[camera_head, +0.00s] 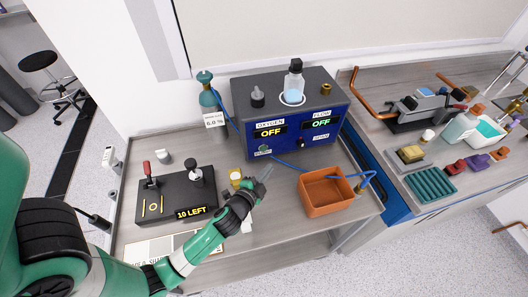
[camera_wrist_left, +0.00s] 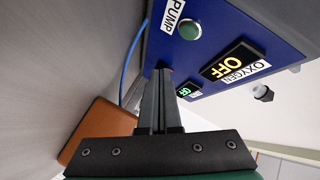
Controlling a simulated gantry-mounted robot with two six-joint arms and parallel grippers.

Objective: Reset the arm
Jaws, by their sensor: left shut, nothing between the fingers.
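My left arm is green and black and reaches in from the left in the head view. My left gripper (camera_head: 266,173) is shut and empty, held over the workbench in front of the blue control box (camera_head: 290,144). In the left wrist view the two dark fingers of my left gripper (camera_wrist_left: 160,76) lie together, with the blue box (camera_wrist_left: 215,25) behind them. The box's displays read OFF, and a green button (camera_wrist_left: 189,30) sits beside its PUMP label. My right gripper does not show.
An orange bin (camera_head: 326,209) stands right of my left gripper. A black block reading "10 LEFT" (camera_head: 168,210) lies to the left. A green gas cylinder (camera_head: 206,98) and blue hose flank the box. A flask (camera_head: 293,88) stands on top. A cluttered bench is at right.

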